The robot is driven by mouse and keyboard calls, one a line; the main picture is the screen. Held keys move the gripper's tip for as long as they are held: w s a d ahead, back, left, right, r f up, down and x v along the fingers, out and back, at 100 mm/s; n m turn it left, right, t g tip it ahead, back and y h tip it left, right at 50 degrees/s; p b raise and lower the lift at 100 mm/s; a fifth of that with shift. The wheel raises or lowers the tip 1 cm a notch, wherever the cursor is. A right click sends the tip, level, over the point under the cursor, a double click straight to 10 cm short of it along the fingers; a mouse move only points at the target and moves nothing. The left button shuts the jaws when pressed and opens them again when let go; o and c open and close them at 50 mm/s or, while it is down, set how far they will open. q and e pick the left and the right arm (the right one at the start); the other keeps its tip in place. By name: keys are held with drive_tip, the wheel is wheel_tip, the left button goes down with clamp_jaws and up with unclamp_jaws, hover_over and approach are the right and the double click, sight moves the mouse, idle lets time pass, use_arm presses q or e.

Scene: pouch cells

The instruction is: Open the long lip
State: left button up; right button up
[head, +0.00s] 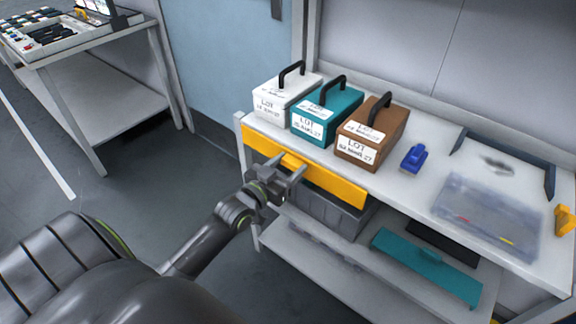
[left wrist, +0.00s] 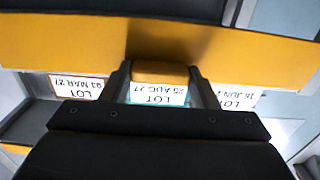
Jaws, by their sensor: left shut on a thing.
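The long lip is a yellow strip (head: 335,184) along the left part of the bench's front edge, below the boxes. A small yellow tab (head: 293,160) stands out at its middle. My left gripper (head: 283,171) is at this tab, its fingers on either side. In the left wrist view the lip (left wrist: 230,45) spans the upper picture. The tab (left wrist: 160,73) sits between the two fingers (left wrist: 161,85), which are shut on it. How far the lip is tilted is hard to tell. My right gripper is not in view.
White (head: 286,92), teal (head: 327,112) and brown (head: 372,136) lot boxes with black handles stand behind the lip. A grey bin (head: 325,212) and teal panel (head: 427,268) are below.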

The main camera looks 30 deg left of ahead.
use_arm(q)
drive_tip(key=o, duration=1.4)
drive_tip(key=shift+s, duration=0.1)
drive_tip(key=s+a+p, duration=0.1)
drive_tip(key=s+p, duration=0.1)
drive_tip(key=s, duration=1.5)
drive_tip(key=shift+a, duration=0.15)
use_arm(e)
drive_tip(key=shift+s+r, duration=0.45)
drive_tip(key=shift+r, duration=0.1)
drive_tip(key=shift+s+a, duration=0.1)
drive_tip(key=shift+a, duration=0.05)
